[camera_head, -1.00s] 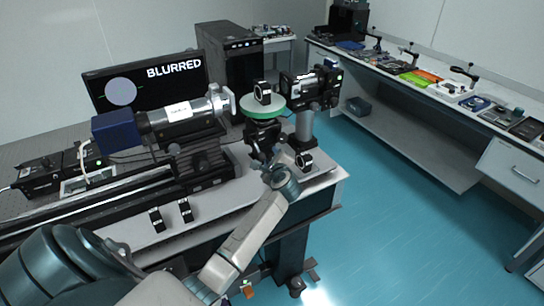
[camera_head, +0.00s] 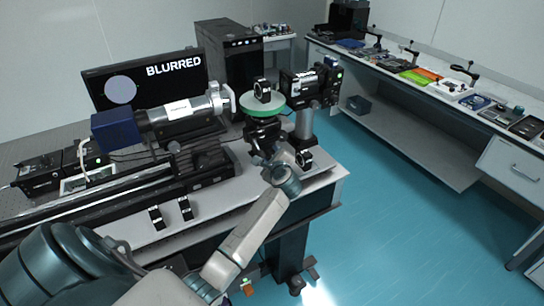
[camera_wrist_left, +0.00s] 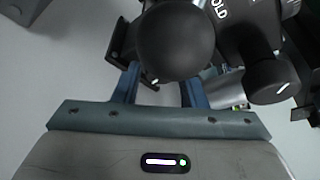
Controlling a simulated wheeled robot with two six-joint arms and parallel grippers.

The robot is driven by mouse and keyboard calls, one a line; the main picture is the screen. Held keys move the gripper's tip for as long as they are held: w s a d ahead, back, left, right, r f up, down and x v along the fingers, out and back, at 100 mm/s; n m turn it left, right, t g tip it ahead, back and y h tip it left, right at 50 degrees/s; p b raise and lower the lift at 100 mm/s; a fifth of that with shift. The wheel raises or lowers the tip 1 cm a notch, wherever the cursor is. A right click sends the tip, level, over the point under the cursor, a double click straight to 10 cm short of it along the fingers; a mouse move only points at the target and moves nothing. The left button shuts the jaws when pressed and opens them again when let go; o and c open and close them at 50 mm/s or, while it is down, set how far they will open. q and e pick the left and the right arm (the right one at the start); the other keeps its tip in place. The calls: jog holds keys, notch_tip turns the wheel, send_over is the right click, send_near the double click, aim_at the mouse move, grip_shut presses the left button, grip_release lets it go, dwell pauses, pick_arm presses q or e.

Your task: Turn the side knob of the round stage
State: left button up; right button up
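The round stage (camera_head: 262,106) has a green-rimmed disc on a black mount on the near table. My left gripper (camera_head: 258,157) reaches from below to the black parts under the disc. In the left wrist view, its two blue fingers (camera_wrist_left: 160,90) are apart, and a large round black knob (camera_wrist_left: 175,40) covers their tips. I cannot tell whether the fingers touch or hold anything behind it. A second black knob (camera_wrist_left: 272,80) with a white mark sits to the right, beside a body lettered "OLD", its start cut off. My right gripper is not in view.
A camera-like unit (camera_head: 310,88) on a post stands just right of the stage. A lens barrel (camera_head: 180,112) lies to its left. A small black mount (camera_head: 304,158) stands close to my gripper. The monitor (camera_head: 145,85) reads "BLURRED". Open floor lies at right.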

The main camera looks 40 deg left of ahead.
pick_arm(q)
jog(key=b+v, duration=0.3)
jog(key=v, duration=0.6)
jog(key=shift+s+d+f, duration=0.1)
jog(key=shift+d, duration=0.15)
jog(key=shift+s+d+r+b, duration=0.35)
jog(key=shift+s+d, duration=0.1)
